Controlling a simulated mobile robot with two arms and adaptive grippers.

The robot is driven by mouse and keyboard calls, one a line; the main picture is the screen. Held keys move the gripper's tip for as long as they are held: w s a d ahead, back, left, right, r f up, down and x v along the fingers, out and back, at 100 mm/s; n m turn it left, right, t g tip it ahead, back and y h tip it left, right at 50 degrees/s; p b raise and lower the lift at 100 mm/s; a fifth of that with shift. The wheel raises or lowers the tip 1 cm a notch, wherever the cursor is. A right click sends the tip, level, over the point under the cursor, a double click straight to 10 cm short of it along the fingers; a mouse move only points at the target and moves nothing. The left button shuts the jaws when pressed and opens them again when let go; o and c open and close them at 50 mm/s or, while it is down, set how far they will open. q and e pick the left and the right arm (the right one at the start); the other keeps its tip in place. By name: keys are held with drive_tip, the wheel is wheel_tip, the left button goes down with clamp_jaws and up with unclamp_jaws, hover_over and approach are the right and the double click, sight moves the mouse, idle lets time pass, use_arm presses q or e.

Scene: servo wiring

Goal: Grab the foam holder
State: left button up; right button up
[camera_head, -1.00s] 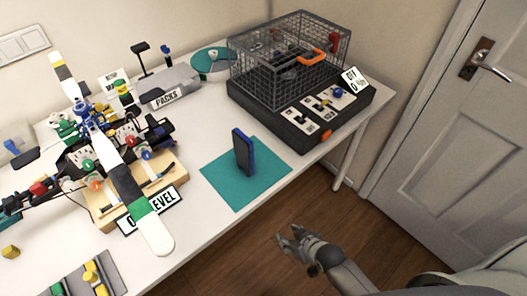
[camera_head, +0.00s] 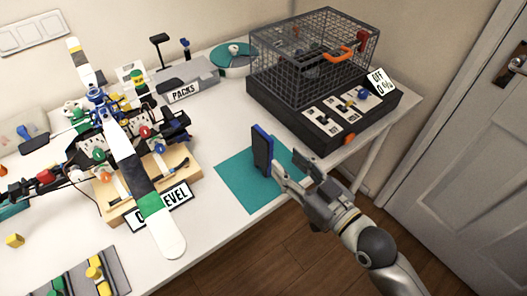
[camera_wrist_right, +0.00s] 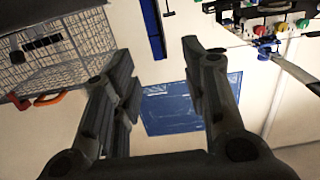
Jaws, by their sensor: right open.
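The upright slab with a dark face and blue edges (camera_head: 262,151), which I take to be the foam holder, stands on the teal mat (camera_head: 241,187). In the right wrist view it shows as a narrow blue bar (camera_wrist_right: 153,30) at the top, between the lines of my fingers. My right gripper (camera_head: 291,172) is open, with its fingertips close to the slab's right side. In the right wrist view the open jaws (camera_wrist_right: 155,62) are empty, and I cannot tell whether a finger touches the slab. My left gripper is not in view.
The wire cage (camera_head: 310,62) on its black base stands behind and right of the mat. The propeller rig (camera_head: 131,165) on a wooden base is at the left. The grey PACKS box (camera_head: 190,83) is behind.

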sight(262, 133)
drive_tip(key=x, duration=0.2)
drive_tip(key=r+x, duration=0.1)
drive_tip(key=x, duration=0.2)
drive_tip(key=shift+w+a+r+b, duration=0.1)
drive_tip(key=shift+w+a+b, duration=0.1)
drive_tip(key=shift+w+b, duration=0.1)
drive_tip(key=b+x, duration=0.1)
drive_tip(key=x, duration=0.3)
drive_tip(key=shift+w+b, duration=0.25)
drive_tip(key=shift+b, duration=0.1)
drive_tip(key=shift+w+a, duration=0.3)
drive_tip(key=shift+w, duration=0.05)
drive_tip(key=shift+r, duration=0.1)
clamp_jaws()
